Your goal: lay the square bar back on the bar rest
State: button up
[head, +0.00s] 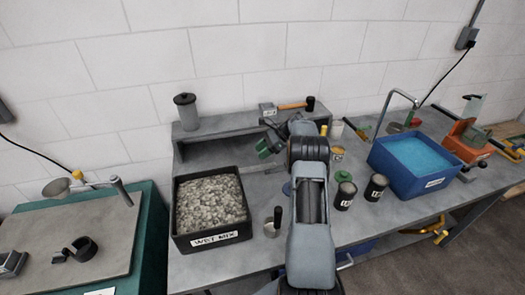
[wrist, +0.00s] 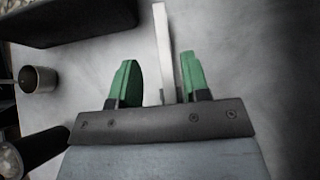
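My gripper (head: 264,148) is over the bench to the right of the black tray, low in front of the raised shelf. In the wrist view its two green fingers (wrist: 158,62) stand wide apart. A pale, narrow bar (wrist: 162,35), which looks like the square bar, runs lengthwise between them. It lies nearer the right finger, with a gap visible on each side. Its lower end is hidden behind the gripper body. I cannot identify the bar rest in either view.
A black tray of wet mix (head: 212,237) stands left of my arm. A grey raised shelf (head: 225,128) holds a grey canister (head: 186,112) and a hammer (head: 285,107). Two dark cans (head: 375,187) and a blue tub (head: 425,182) stand right. A black-handled tool (head: 277,215) is close by.

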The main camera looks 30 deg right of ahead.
jog(key=shift+r, duration=0.25)
jog(key=shift+a+r+p+v, duration=0.15)
jog(key=shift+p+v, duration=0.1)
jog(key=shift+v, duration=2.85)
jog(key=shift+a+r+p+v, duration=0.1)
jog(key=shift+p+v, duration=0.1)
jog(key=shift+v, duration=2.9)
jog(key=shift+d, duration=0.1)
